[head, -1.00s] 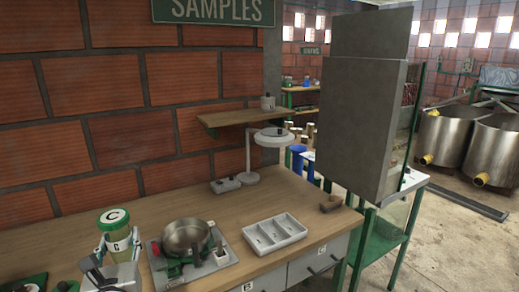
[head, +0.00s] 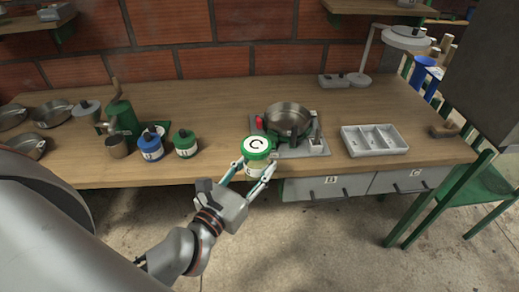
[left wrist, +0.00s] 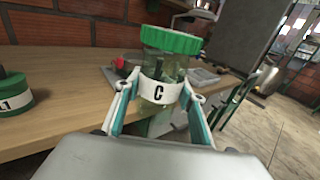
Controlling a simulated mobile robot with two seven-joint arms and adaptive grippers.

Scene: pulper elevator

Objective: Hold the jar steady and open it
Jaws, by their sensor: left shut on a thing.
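Whether the jar's base touches anything is hidden. My right gripper is in neither current view.
A pan on a scale-like base (head: 289,121) stands just behind the jar. A grey divided tray (head: 374,140) is at right. A blue-lidded jar (head: 151,146), a green-lidded jar (head: 185,144) and a green grinder (head: 123,118) stand at left. Bare tabletop (head: 210,105) lies between.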

